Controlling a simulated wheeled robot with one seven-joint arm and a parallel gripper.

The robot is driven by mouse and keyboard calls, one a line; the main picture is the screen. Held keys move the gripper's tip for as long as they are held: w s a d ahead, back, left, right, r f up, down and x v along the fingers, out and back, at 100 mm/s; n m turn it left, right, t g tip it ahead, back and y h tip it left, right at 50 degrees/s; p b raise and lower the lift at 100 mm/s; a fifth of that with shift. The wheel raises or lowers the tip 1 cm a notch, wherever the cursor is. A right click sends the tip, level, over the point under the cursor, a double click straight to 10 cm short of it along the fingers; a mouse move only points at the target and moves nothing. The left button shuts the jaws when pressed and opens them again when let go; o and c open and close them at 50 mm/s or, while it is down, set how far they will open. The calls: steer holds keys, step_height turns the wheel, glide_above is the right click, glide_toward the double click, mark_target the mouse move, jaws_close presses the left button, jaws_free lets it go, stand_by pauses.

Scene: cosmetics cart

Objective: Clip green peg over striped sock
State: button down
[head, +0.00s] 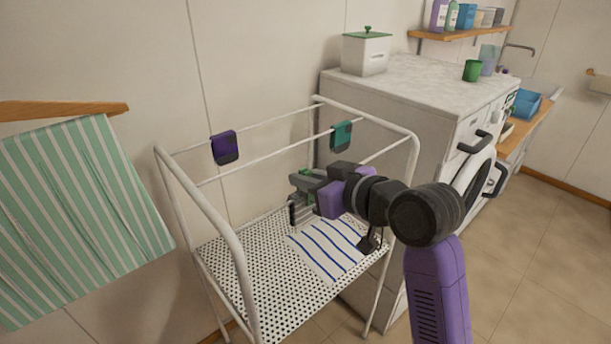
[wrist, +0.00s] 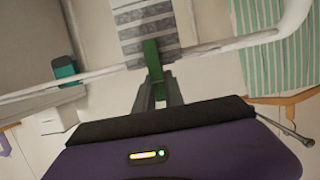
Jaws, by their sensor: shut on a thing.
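The grey striped sock (wrist: 145,28) hangs over a white rail of the rack in the wrist view, which looks turned upside down. In the head view it is mostly hidden by my gripper. The green peg (wrist: 153,62) is between my fingertips, at the rail and overlapping the sock's folded edge in the wrist view. I cannot tell whether its jaws straddle the sock and rail or only lie in front. My gripper (head: 306,190) is shut on the peg at the rack's front rail.
The white rack (head: 236,255) has a perforated shelf with a blue-striped cloth (head: 330,247). A green striped towel (head: 75,215) hangs left. A washing machine (head: 400,130) stands behind right.

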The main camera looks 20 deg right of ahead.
steer(key=shift+f, duration=0.15)
steer(key=c, duration=1.3)
jaws_free()
steer(key=shift+c, duration=0.2)
